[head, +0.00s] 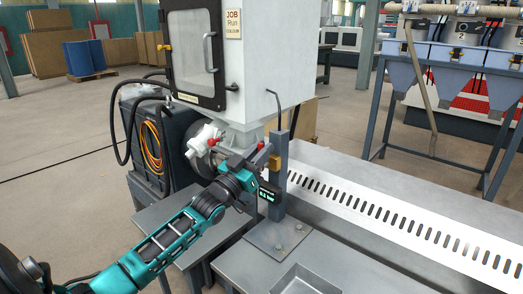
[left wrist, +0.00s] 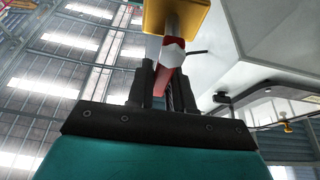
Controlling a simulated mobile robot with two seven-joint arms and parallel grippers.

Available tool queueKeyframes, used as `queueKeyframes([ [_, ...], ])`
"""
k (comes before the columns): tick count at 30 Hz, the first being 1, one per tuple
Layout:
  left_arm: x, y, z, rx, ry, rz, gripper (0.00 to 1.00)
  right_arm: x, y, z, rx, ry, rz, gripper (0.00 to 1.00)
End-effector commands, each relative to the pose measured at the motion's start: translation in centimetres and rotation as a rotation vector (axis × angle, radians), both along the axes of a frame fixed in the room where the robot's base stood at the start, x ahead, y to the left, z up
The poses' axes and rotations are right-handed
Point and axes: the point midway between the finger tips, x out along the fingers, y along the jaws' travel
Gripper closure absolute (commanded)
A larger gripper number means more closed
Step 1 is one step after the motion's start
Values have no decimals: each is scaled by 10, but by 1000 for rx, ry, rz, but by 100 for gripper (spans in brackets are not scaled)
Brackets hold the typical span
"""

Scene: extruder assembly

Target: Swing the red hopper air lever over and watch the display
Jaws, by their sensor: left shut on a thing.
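My left gripper (head: 254,160) is at the grey post below the white machine housing. In the left wrist view its two dark fingers (left wrist: 162,88) are shut on the red lever (left wrist: 170,56), which stands between them. Above the lever is a yellow block (left wrist: 176,14); a yellow part (head: 274,163) also shows on the post in the head view. A small spot of red (head: 261,146) shows by the fingers, and the rest of the lever is hidden there. The small black display (head: 268,192) on the post shows pale green characters, too small to read surely. My right gripper is out of view.
The white housing (head: 258,55) with a dark-framed window stands above the gripper. A grey post (head: 277,160) rises close by it. A slotted white strip (head: 400,215) runs to the right. A black cabinet (head: 150,150) with orange hose stands at left.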

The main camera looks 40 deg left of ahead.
Motion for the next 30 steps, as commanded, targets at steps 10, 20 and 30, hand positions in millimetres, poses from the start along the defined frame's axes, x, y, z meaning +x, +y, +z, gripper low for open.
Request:
queueKeyframes([
  [10,0,1,1,-8,0,-1,79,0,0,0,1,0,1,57],
  [20,0,0,0,-5,-1,-1,58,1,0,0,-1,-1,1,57],
  [30,-16,1,-9,-5,3,-1,58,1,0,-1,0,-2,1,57],
])
